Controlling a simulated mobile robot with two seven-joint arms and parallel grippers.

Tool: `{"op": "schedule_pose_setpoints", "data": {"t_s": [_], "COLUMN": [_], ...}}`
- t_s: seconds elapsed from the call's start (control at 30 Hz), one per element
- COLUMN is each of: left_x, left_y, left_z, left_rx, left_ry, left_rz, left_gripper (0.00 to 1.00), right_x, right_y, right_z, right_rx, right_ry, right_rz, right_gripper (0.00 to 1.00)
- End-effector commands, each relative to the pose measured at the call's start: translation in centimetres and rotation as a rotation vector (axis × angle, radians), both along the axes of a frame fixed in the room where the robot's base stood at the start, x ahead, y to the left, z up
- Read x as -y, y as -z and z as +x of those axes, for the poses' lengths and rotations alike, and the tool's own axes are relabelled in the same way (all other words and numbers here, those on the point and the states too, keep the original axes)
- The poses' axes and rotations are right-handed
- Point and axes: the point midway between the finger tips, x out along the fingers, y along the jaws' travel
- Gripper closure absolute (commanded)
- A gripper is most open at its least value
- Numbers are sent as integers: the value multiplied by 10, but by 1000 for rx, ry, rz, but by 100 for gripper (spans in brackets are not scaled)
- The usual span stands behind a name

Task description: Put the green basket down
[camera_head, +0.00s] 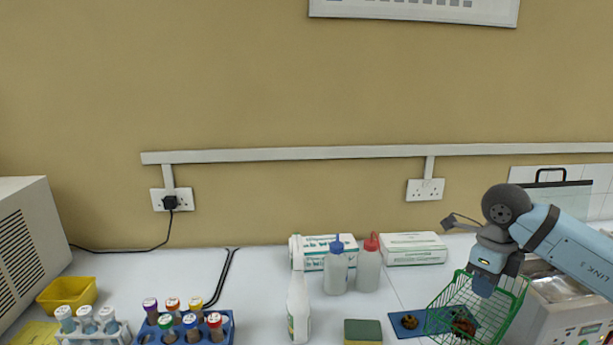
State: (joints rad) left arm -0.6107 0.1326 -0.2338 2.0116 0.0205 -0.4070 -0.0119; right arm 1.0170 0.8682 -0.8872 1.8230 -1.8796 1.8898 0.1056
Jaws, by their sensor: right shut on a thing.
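The green basket (516,290) is a wire-mesh basket at the lower right of the head view. My right gripper (484,286) reaches in from the right and is shut on the green basket at its upper part. The basket looks tilted, and its lower end is cut by the picture's bottom edge. I cannot tell whether its underside touches the table. A dark reddish-brown item shows through the mesh; I cannot tell whether it lies inside or behind. My left gripper is not in view.
A blue mat (434,318) with a brown item (410,321) lies partly behind the basket. A white machine (570,310) stands close to its right. A sponge (362,332), bottles (336,272), boxes (413,248) and a blue tube rack (228,325) stand further left on the white table (260,270).

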Motion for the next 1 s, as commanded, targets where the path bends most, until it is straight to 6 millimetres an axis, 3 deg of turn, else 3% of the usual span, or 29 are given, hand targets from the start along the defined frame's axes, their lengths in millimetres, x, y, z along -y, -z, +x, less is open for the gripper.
{"op": "schedule_pose_setpoints", "data": {"t_s": [0.1,0.7,1.0], "left_x": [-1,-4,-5], "left_y": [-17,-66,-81], "left_z": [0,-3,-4], "left_rx": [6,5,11], "left_ry": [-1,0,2], "left_rz": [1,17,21], "left_gripper": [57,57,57], "right_x": [-13,-75,-95], "right_y": [1,30,40], "right_z": [-8,-64,-90], "right_rx": [-4,-33,-29], "right_ry": [-292,-1821,-2355], "right_rz": [-8,-12,0], "right_gripper": [100,100,100]}}
